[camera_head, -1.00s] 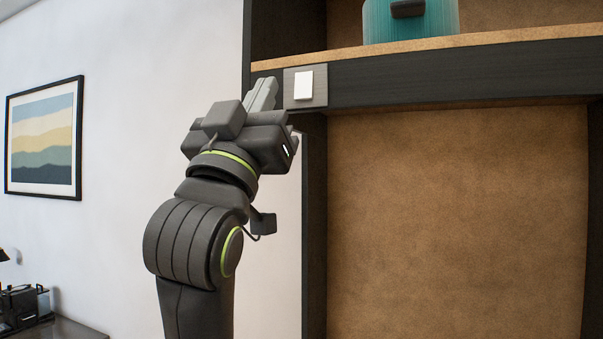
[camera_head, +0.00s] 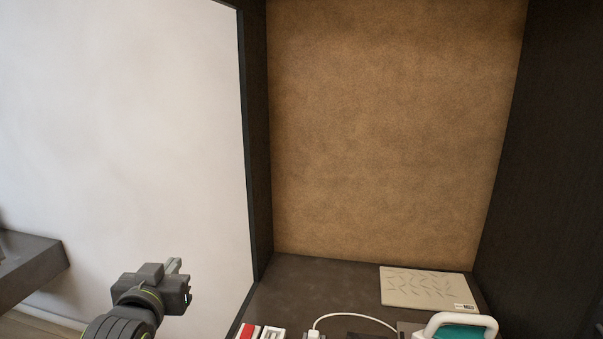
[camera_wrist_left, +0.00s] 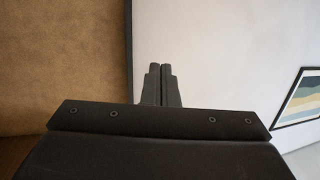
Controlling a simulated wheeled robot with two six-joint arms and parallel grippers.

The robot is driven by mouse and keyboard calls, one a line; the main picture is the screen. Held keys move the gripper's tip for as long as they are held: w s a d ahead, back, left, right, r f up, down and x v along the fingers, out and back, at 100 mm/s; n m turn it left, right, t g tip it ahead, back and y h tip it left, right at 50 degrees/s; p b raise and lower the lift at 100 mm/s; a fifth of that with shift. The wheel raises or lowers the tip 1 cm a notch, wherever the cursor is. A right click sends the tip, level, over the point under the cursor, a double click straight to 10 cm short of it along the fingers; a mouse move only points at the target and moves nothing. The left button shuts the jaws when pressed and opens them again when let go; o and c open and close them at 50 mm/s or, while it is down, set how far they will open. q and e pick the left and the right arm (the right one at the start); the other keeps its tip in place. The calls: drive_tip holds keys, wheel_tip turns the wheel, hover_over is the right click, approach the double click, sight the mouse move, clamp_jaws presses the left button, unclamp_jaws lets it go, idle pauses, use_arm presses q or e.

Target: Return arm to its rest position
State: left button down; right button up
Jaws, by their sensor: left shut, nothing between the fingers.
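My left gripper (camera_head: 174,266) is low at the left in the head view, in front of the white wall and left of the cabinet's dark side panel. It is shut and empty, and touches nothing that I can see. In the left wrist view its two fingers (camera_wrist_left: 158,70) lie together, with the panel edge and white wall beyond. My right gripper is not in view.
The cabinet's dark side panel (camera_head: 257,140) stands right of my left gripper. On the dark counter (camera_head: 310,277) lie a patterned pale board (camera_head: 428,288), a white cable (camera_head: 350,316), a white-handled teal item (camera_head: 462,328) and red-and-white items (camera_head: 247,332). A dark desk (camera_head: 30,262) is at far left.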

use_arm(q)
drive_tip(key=s+a+f+g, duration=0.35)
drive_tip(key=s+f, duration=0.45)
drive_tip(key=f, duration=0.3)
drive_tip(key=s+a+f+g, duration=0.2)
drive_tip(key=s+f+g, duration=0.2)
drive_tip(key=s+f, duration=0.5)
drive_tip(key=s+a+f+g+y, duration=0.1)
drive_tip(key=s+f+g, duration=0.2)
drive_tip(key=s+f, duration=0.45)
drive_tip(key=s+f+g, duration=0.2)
drive_tip(key=s+f, duration=0.2)
drive_tip(key=s, duration=0.6)
wheel_tip(320, 180, down, 25)
drive_tip(key=w+a+g, duration=0.1)
drive_tip(key=a, duration=0.1)
drive_tip(key=s+d+f+g+b, duration=0.1)
drive_tip(key=s+f, duration=1.4)
drive_tip(key=f, duration=0.1)
drive_tip(key=shift+d+f+h, duration=0.15)
drive_tip(key=shift+d+h, duration=0.15)
drive_tip(key=shift+h, duration=0.1)
drive_tip(key=shift+g, duration=0.25)
